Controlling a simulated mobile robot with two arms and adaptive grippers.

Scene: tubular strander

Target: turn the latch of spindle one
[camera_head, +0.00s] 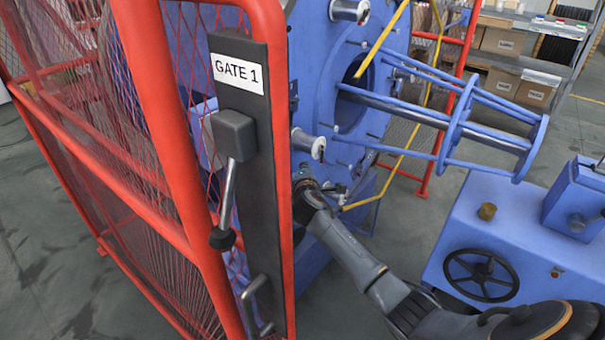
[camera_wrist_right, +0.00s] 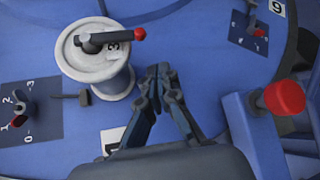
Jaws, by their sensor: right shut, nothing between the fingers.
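My right gripper (camera_wrist_right: 158,78) is shut and empty in the right wrist view, its tips just right of a white flanged spindle (camera_wrist_right: 92,75). No contact with it is clear. A dark latch lever (camera_wrist_right: 100,40) with a red tip lies across that spindle's end, pointing right, beside a label that reads 3. A white label (camera_wrist_right: 112,140) below is partly hidden by my finger, so I cannot be sure of its number. In the head view my right gripper (camera_head: 304,180) is small, just below a white spindle (camera_head: 308,145) on the blue disc. My left gripper is out of view.
The red gate frame (camera_head: 172,120) with its GATE 1 post (camera_head: 240,180) stands left of my right arm. Dial plates (camera_wrist_right: 30,112) and (camera_wrist_right: 250,28) and a red knob (camera_wrist_right: 285,97) surround the gripper. Blue rods (camera_head: 460,125) project above my arm.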

